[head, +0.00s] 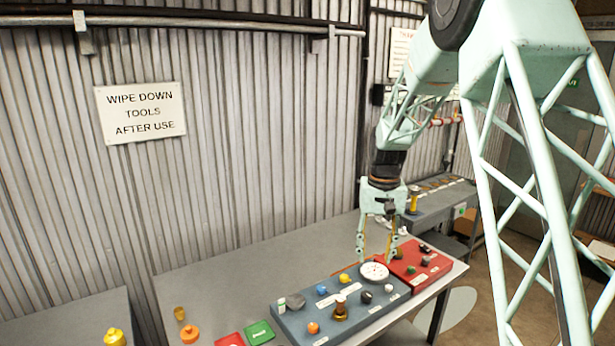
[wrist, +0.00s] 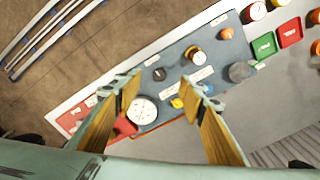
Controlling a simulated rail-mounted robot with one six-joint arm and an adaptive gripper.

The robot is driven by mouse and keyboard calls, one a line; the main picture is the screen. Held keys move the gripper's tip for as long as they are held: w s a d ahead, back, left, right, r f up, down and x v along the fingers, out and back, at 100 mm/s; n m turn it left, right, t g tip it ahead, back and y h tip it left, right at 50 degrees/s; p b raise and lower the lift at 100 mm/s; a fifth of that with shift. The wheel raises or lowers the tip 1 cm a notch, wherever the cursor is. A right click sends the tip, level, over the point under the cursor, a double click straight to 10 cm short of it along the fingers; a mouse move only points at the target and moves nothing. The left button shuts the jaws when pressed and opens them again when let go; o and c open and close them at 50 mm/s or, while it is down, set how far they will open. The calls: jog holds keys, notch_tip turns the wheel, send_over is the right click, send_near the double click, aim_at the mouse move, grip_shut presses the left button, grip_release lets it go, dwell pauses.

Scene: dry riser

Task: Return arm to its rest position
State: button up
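My gripper (head: 375,257) points down over the right part of the workbench in the head view. Its two fingers are spread apart with nothing held between them. In the wrist view my gripper (wrist: 160,84) shows the same gap between wood-coloured finger pads. A round white-faced gauge (head: 374,272) sits on the blue-grey board, just below the fingertips. In the wrist view the gauge (wrist: 142,111) appears between the fingers, nearer the left one. I cannot tell the exact height of the fingertips above it.
The blue-grey board (head: 305,325) holds several small knobs and fittings. A red board (head: 409,270) with small parts adjoins it on the right. A green card (head: 259,333) lies on the left. The grey bench top (head: 240,278) is clear behind; a corrugated wall (head: 250,150) stands beyond.

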jog(key=s+r+t+b, duration=0.1)
jog(key=s+r+b, duration=0.1)
jog(key=s+r, duration=0.9)
jog(key=s+r+t+b, duration=0.15)
jog(key=s+r, duration=0.55)
jog(key=s, duration=0.8)
jog(key=s+f+b, duration=0.1)
jog(key=s+b, duration=0.1)
jog(key=s, duration=1.2)
jog(key=s+f+n+t+b, duration=0.1)
jog(key=s, duration=1.3)
jog(key=shift+s+f+b, duration=0.15)
jog(key=shift+f+b, duration=0.15)
jog(key=shift+b, duration=0.1)
